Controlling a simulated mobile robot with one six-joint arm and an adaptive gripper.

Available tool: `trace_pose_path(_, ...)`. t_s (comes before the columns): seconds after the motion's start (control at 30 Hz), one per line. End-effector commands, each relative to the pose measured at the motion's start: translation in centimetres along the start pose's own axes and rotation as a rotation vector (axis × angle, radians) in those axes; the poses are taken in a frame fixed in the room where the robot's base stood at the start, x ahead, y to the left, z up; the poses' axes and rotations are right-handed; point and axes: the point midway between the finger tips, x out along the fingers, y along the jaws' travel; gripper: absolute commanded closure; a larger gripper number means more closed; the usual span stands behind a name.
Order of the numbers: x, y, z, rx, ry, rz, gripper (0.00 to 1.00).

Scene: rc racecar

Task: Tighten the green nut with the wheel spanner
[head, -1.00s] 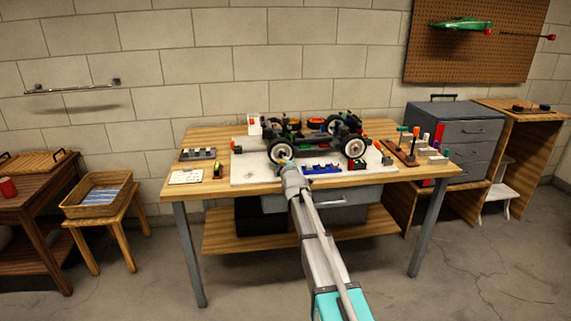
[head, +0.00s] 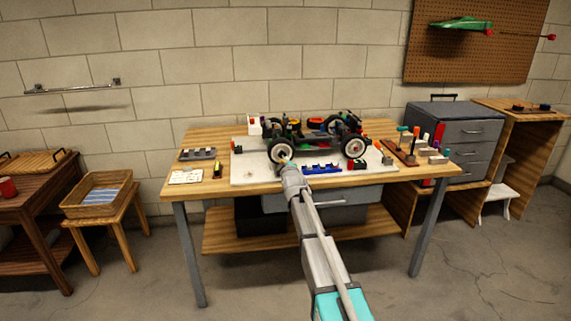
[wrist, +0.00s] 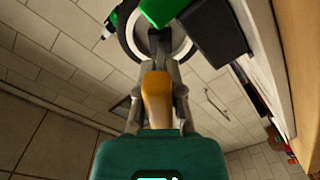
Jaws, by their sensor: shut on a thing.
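My gripper (wrist: 158,72) is shut on a tool with an orange handle, which I take to be the wheel spanner (wrist: 156,97). The tool points at a wheel with a pale rim (wrist: 185,42), and its dark front end overlaps the wheel's middle. In the head view, my gripper (head: 289,169) is at the near left wheel (head: 279,150) of the racecar (head: 318,134). The green nut cannot be made out, and the tool's front end hides the hub. I cannot tell whether the spanner is seated on a nut. A green part (wrist: 160,10) shows above the wheel.
The car stands on a pale mat (head: 245,172) on the wooden workbench (head: 222,189). A blue rack (head: 322,168) lies just right of my gripper. A tool holder (head: 401,154) stands at the right, with small blocks beside it. A dark strip (head: 197,154) lies at the left.

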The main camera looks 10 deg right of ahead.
Motion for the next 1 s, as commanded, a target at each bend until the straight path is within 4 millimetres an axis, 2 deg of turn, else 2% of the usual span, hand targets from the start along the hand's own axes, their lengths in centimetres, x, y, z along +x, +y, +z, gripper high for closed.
trace_pose_path(1.0,-0.02,-0.09,0.07,0.147,-0.001,-0.001,1.00)
